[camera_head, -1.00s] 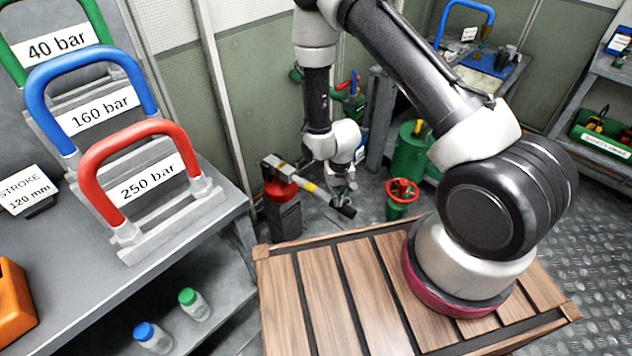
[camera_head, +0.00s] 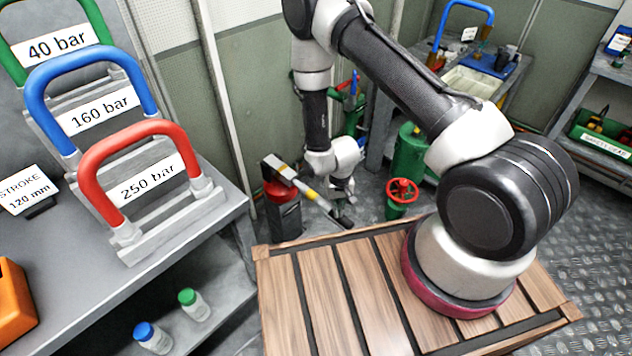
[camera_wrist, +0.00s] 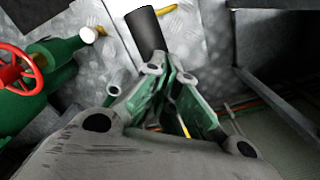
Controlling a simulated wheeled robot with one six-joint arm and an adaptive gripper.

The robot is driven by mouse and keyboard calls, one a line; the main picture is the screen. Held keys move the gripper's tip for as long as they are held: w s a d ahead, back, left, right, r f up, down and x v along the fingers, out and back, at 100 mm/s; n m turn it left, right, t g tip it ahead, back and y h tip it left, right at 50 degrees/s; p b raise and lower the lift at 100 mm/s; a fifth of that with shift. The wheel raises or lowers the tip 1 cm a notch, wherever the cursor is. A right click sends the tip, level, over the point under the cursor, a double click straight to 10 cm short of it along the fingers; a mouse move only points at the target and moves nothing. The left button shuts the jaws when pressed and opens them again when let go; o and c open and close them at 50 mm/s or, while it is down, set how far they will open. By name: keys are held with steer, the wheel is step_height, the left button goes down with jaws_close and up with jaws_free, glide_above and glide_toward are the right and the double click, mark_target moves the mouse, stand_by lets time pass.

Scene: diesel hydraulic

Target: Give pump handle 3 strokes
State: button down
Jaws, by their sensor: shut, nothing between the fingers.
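The pump (camera_head: 285,215) is a dark box with a red top, standing on the floor beyond the wooden platform. Its pump handle (camera_head: 312,199) is a grey lever with a yellow band and a black grip, sloping down to the right. My gripper (camera_head: 343,208) is just above the black grip's end, fingers pointing down, shut and empty. In the wrist view, the black grip (camera_wrist: 145,30) shows just beyond my fingertips (camera_wrist: 170,76). Whether they touch is unclear.
A red handwheel (camera_head: 403,190) on a green valve stands right of the handle. The slatted wooden platform (camera_head: 312,285) carries my arm base. A grey bench (camera_head: 215,225) with coloured pressure handles stands at left. A green cylinder (camera_head: 410,150) stands behind.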

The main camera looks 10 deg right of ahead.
step_height(320, 180, up, 16)
steer(key=shift+w+a, duration=0.2)
steer(key=shift+w, duration=0.05)
stand_by(1.1)
stand_by(0.6)
steer(key=shift+s+d+f, duration=0.1)
steer(key=shift+s+f, duration=0.1)
steer(key=shift+f, duration=2.45)
steer(key=shift+s+d+f, duration=0.15)
steer(key=shift+f, duration=2.55)
steer(key=shift+s+d+f, duration=0.1)
steer(key=shift+s+f, duration=0.1)
steer(key=shift+f, duration=2.45)
step_height(320, 180, up, 16)
steer(key=w, duration=0.1)
steer(key=shift+a, duration=0.35)
